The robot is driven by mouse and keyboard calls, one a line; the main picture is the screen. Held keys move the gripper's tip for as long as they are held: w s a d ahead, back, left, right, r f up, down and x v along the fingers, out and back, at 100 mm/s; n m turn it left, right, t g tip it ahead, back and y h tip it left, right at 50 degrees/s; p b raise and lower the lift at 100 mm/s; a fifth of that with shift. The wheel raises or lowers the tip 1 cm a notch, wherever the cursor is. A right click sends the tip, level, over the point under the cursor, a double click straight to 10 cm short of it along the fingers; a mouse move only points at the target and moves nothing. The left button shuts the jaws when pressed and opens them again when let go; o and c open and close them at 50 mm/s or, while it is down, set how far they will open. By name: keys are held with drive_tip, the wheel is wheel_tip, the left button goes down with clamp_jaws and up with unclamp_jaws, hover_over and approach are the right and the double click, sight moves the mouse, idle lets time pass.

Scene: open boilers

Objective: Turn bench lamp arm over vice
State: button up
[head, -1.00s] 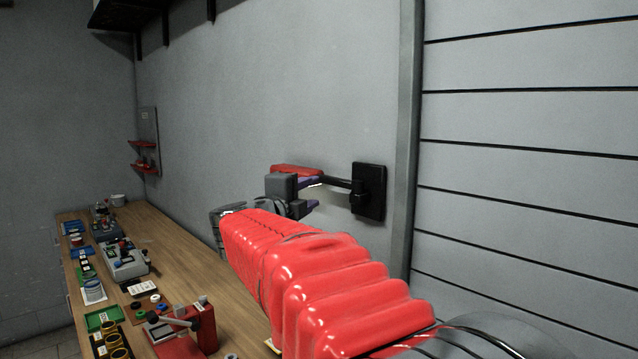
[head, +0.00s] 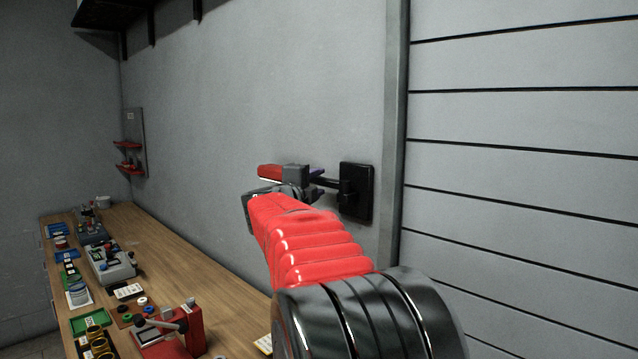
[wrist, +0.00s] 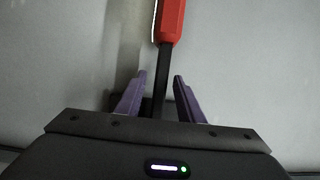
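The bench lamp's red head (head: 269,171) sticks out left from its black wall bracket (head: 357,192) on a black arm (head: 326,183). The red vice (head: 190,326) with a grey handle stands on the bench at the bottom, left of and below the lamp. In the wrist view, the purple fingers of my gripper (wrist: 160,80) stand apart, one on each side of the black arm (wrist: 164,78), with gaps showing. The red head (wrist: 169,20) lies beyond the fingertips.
The wooden bench (head: 175,255) runs along the wall and holds trays, small devices and loose parts. A small rack with red shelves (head: 133,150) hangs on the wall further back. A ribbed shutter (head: 520,150) fills the right side.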

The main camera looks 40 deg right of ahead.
drive_tip(key=shift+x, duration=1.1)
drive_tip(key=shift+c, duration=0.3)
clamp_jaws()
drive_tip(key=shift+f, duration=0.1)
